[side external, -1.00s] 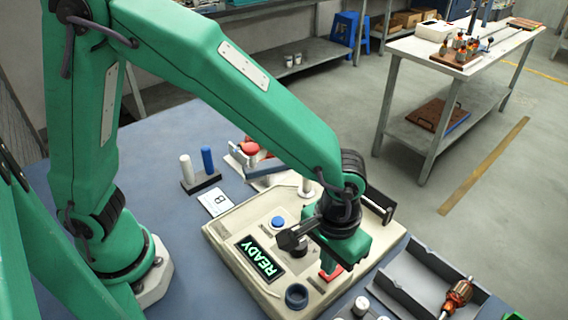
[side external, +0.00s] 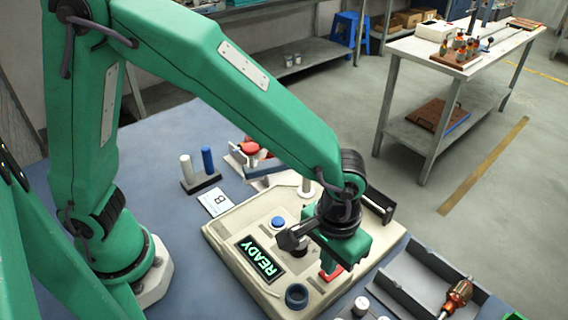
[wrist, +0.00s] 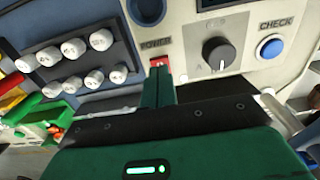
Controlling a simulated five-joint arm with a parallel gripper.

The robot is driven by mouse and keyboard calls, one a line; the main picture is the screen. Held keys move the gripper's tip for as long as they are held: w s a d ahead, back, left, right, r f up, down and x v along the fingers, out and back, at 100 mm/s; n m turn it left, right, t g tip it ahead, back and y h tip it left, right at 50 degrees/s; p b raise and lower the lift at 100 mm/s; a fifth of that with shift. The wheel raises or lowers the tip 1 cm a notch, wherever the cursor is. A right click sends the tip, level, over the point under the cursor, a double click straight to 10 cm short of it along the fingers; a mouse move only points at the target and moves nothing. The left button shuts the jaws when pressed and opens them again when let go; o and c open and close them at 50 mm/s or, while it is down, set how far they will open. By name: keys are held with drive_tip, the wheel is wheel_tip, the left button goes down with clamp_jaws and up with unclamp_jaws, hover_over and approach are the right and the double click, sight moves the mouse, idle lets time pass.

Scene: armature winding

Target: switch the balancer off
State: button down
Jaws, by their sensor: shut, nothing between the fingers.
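The balancer (side external: 225,235) is a cream machine on the blue bench. Its display (side external: 260,260) is lit and reads READY. The red power switch (side external: 331,273) is near its front right edge, and it also shows in the wrist view (wrist: 159,61) under the label POWER. My gripper (side external: 328,265) is shut and empty, pointing down right at the switch. In the wrist view its green fingers (wrist: 158,84) reach the lower edge of the switch and hide part of it. I cannot tell whether they touch it, nor how the rocker is tilted.
A dark knob (wrist: 218,54) and a blue CHECK button (wrist: 271,48) sit right of the switch. Several white-topped pieces (wrist: 74,48) stand in a dark holder to the left. A grey tray (side external: 405,275) holds a copper-wound armature (side external: 458,295) beside the balancer.

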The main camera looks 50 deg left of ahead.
drive_tip(key=shift+f, duration=0.9)
idle(1.4)
drive_tip(key=shift+r, duration=3.55)
drive_tip(key=shift+a, duration=0.1)
drive_tip(key=a+r+t+h, duration=0.1)
drive_tip(key=a+r, duration=0.3)
drive_tip(key=a, duration=0.3)
drive_tip(key=a+r+t, duration=0.1)
drive_tip(key=a+r, duration=0.3)
drive_tip(key=a, duration=0.4)
drive_tip(key=s+a+r+t+y, duration=0.1)
drive_tip(key=s+a, duration=0.5)
drive_tip(key=a, duration=0.6)
drive_tip(key=shift+a+r+t, duration=0.3)
drive_tip(key=shift+r+t, duration=0.35)
drive_tip(key=shift+t, duration=0.65)
